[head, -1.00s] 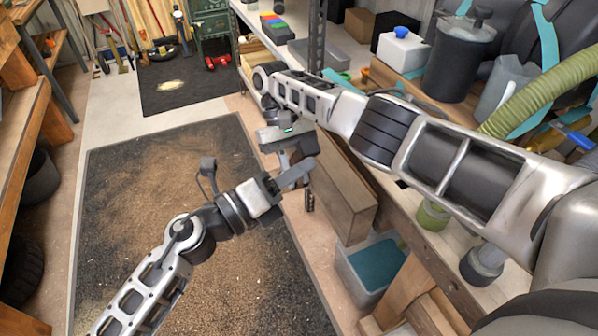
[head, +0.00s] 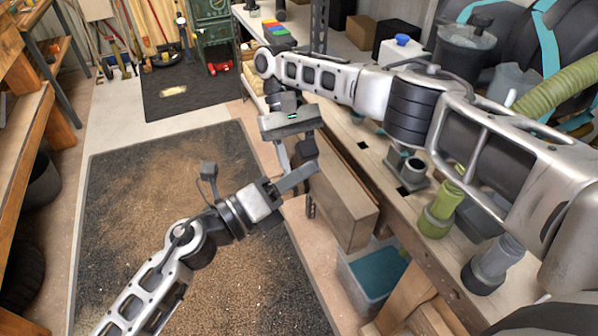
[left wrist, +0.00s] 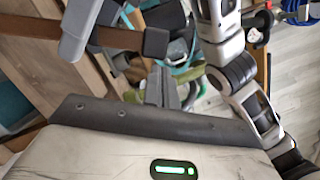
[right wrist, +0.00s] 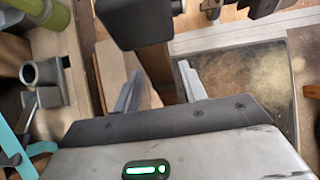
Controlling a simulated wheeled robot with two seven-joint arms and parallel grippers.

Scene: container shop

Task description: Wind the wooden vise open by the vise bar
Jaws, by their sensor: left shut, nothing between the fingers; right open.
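The wooden vise (head: 345,200) is a thick pale wooden jaw on the bench's front edge. Its wood also shows at the fingers in the right wrist view (right wrist: 112,75). My right gripper (head: 294,158) points down just left of the jaw. Its fingers are apart in the right wrist view (right wrist: 160,82), with nothing seen held. My left gripper (head: 308,172) is shut and empty, close to the right fingers. A brown bar with a dark square end (left wrist: 122,37) crosses the left wrist view; it may be the vise bar. The bar is hidden by the grippers in the head view.
The workbench (head: 450,265) runs along the right, with a green cylinder (head: 437,212) and a grey clamp base (head: 405,168) on top. A blue-filled bin (head: 372,275) stands beneath. A speckled dark mat (head: 150,190) covers the open floor at left.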

